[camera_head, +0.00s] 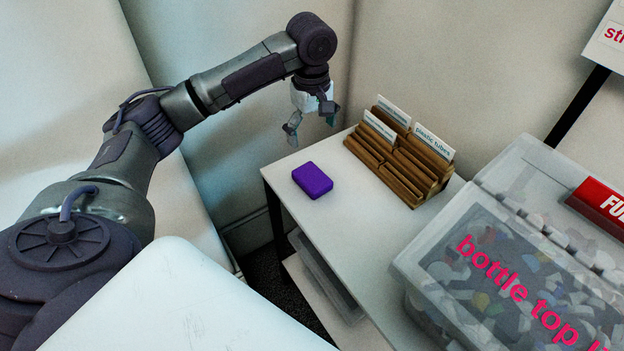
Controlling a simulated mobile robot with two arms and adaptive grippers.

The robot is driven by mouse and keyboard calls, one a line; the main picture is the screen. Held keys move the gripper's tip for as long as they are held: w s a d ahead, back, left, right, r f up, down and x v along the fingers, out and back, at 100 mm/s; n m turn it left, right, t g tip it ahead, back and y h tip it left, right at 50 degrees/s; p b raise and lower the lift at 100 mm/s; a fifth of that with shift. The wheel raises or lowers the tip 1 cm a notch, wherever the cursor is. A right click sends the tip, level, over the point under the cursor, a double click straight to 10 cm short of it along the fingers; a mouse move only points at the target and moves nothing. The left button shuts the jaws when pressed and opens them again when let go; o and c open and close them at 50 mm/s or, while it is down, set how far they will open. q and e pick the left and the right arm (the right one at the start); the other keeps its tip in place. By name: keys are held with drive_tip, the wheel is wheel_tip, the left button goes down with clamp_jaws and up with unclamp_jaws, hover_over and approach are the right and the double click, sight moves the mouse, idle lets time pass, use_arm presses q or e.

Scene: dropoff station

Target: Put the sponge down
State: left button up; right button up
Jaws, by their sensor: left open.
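The sponge (312,180) is a purple block lying flat on the white table (330,225), near its far left corner. My left gripper (310,128) is open and empty. It hangs above the table's far left edge, beyond the sponge in the picture and apart from it. My right gripper does not show.
A wooden card holder (400,165) with white labels, one reading "plastic tubes", stands at the back of the table. A clear box (480,220) full of bottle tops, with a red "FU…" sign (600,205), stands at the right. The table in front of the sponge is bare.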

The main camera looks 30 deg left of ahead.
use_arm(q)
hover_over(310, 174)
drive_tip(key=f, duration=0.8)
drive_tip(key=shift+s+d, duration=0.15)
drive_tip(key=shift+d, duration=0.05)
drive_tip(key=shift+a+f, duration=0.15)
drive_tip(key=shift+f, duration=1.35)
drive_tip(key=shift+a+f, duration=0.1)
drive_tip(key=shift+f, duration=1.35)
drive_tip(key=c, duration=1)
